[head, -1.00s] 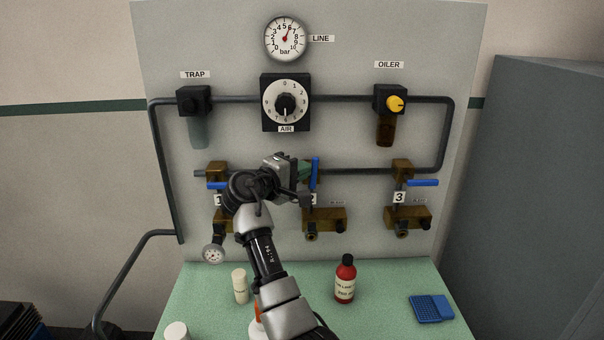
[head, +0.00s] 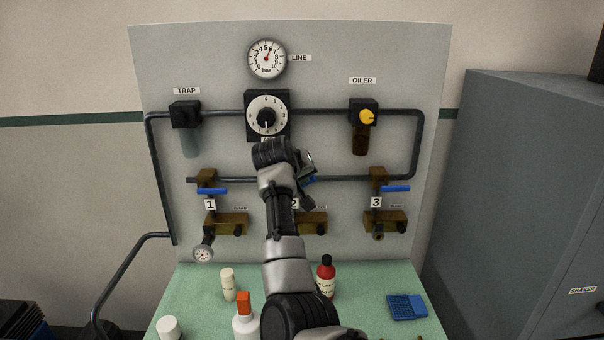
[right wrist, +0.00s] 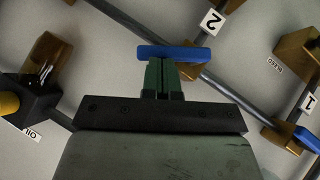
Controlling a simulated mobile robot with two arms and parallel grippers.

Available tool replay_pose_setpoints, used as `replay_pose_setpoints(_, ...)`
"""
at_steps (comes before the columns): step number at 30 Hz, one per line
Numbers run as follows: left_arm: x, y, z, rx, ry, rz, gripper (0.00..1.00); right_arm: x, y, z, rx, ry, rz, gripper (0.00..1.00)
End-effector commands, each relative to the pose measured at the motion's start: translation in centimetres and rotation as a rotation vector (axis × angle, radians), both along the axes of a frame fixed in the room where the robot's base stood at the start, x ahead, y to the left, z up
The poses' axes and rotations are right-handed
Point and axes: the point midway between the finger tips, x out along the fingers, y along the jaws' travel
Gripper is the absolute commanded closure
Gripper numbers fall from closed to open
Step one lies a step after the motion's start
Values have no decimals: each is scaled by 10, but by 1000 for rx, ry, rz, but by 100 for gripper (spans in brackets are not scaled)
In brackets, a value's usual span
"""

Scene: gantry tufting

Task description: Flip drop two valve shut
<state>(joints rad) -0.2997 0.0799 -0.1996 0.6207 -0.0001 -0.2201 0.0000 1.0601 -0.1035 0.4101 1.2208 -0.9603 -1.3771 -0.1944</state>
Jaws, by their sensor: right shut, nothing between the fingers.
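Drop two's valve lever is blue. In the head view only a small piece of it (head: 310,179) shows beside my right gripper (head: 306,167); it looks near level or slightly sloped. In the right wrist view the blue lever (right wrist: 180,53) lies right at the tips of the green fingers (right wrist: 164,68), at an angle to the pipe. My right gripper is shut with nothing between its fingers; the fingers seem to touch the lever or nearly so. The label 2 (right wrist: 212,22) is beside the valve. My arm hides most of drop two in the head view.
Drop one's blue lever (head: 211,190) and drop three's blue lever (head: 396,188) stand level on either side. The air regulator dial (head: 267,115) is just above my gripper. Bottles, including a red one (head: 326,276), stand on the green bench (head: 370,285) below.

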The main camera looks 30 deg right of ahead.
Motion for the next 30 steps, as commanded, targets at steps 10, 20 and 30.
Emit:
replay_pose_setpoints(10, -3, 0, 17, 0, 5, 0, 57, 1, -12, -6, 263, -163, -2, 100)
replay_pose_setpoints(20, 1, 0, 25, 0, -1, -1, 57, -2, -17, -15, 426, -263, -1, 100)
replay_pose_setpoints(30, 1, 0, 27, 0, -1, -1, 57, -3, -19, -19, 483, -298, 0, 100)
